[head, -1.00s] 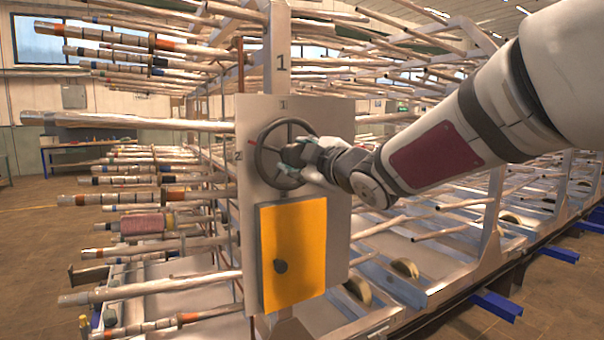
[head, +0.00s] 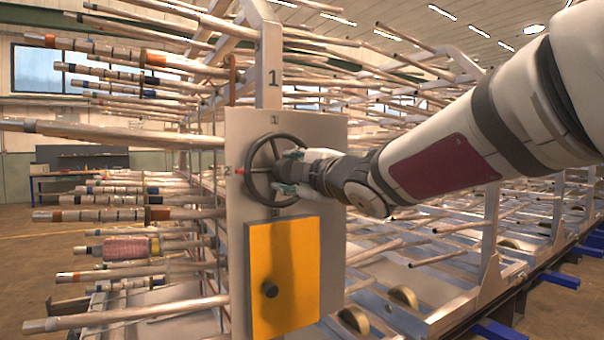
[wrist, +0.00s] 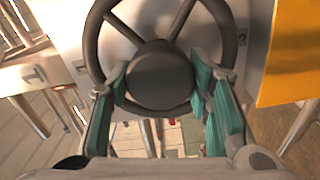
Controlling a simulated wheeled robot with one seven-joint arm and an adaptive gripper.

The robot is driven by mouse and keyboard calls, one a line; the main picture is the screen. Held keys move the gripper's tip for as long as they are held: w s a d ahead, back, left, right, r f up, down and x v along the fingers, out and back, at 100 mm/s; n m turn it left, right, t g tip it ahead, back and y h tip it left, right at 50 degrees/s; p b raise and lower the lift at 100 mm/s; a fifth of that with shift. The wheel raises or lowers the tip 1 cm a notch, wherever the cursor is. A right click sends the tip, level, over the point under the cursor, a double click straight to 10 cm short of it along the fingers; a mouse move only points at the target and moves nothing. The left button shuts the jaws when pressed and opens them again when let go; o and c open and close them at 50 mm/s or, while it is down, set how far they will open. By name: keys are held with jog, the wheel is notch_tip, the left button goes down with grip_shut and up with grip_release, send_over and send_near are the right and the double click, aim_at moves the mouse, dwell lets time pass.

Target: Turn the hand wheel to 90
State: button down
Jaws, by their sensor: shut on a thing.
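The dark hand wheel (head: 275,136) is mounted on a pale metal panel (head: 325,128) with marks 1 at the top, 2 at the left and 3 below. A small red pointer (head: 240,171) at the wheel's left side points to the 2. My gripper (head: 290,172) reaches in from the right and covers part of the wheel. In the wrist view, its teal finger pads stand on either side of the wheel's round hub (wrist: 160,73), and the gripper is shut on the wheel there. The exact contact at the pads is partly hidden.
Long pale rods stick out of the rack at the left, some close to the panel. Open floor shows at the far left.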

jog(key=c, duration=0.8)
grip_release()
jog(key=shift+s, duration=0.1)
jog(key=v, duration=1.1)
jog(key=shift+s+d, duration=0.25)
jog(key=shift+s, duration=0.05)
jog(key=shift+d, duration=0.1)
